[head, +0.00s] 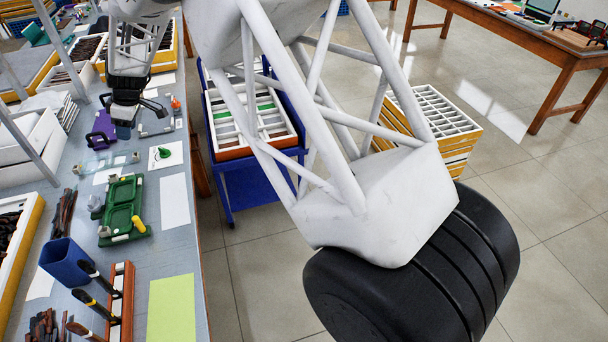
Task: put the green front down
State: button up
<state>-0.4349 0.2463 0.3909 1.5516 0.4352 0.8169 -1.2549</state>
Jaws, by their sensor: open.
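My gripper (125,120) is over the left workbench, near its far part, pointing down. It is open, and I make out nothing held in it. A small green piece (165,153) is on a white sheet with a green mark, to the right of and nearer than the gripper. It is too small to tell whether it is the green front. A green fixture tray (125,207) lies nearer on the bench. A purple object (102,129) is left of the gripper, and whether they touch cannot be told.
A blue cup (67,262) and a brown rack of tools (121,300) stand at the near end. A blue cart (228,188) with a compartment tray stands right of the bench. A blank white sheet (174,200) and a yellow-green sheet (171,308) lie clear along the bench's right edge.

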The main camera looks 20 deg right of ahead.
jog(key=s+d+r+m+h, duration=0.1)
jog(key=s+d+r+m, duration=0.2)
jog(key=s+d+r, duration=0.35)
jog(key=s+d+r+m+t, duration=0.15)
jog(key=s+d+r, duration=0.25)
jog(key=s+d, duration=0.6)
jog(key=s+d+r+m+h, duration=0.1)
jog(key=s+d+r+m, duration=0.35)
jog(key=d, duration=0.65)
jog(key=s+d+m, duration=0.2)
jog(key=s+d, duration=0.3)
jog(key=s, duration=0.4)
jog(key=s+d+f+m+h, duration=0.1)
jog(key=s+d+m, duration=0.2)
jog(key=s, duration=0.6)
jog(key=s+d+m+h, duration=0.1)
jog(key=s+d+m, duration=0.1)
jog(key=s+d, duration=0.5)
jog(key=s, duration=0.3)
jog(key=shift+d+f+t, duration=0.2)
jog(key=shift+f+t, duration=0.15)
jog(key=shift+f, duration=0.05)
jog(key=shift+o, duration=0.2)
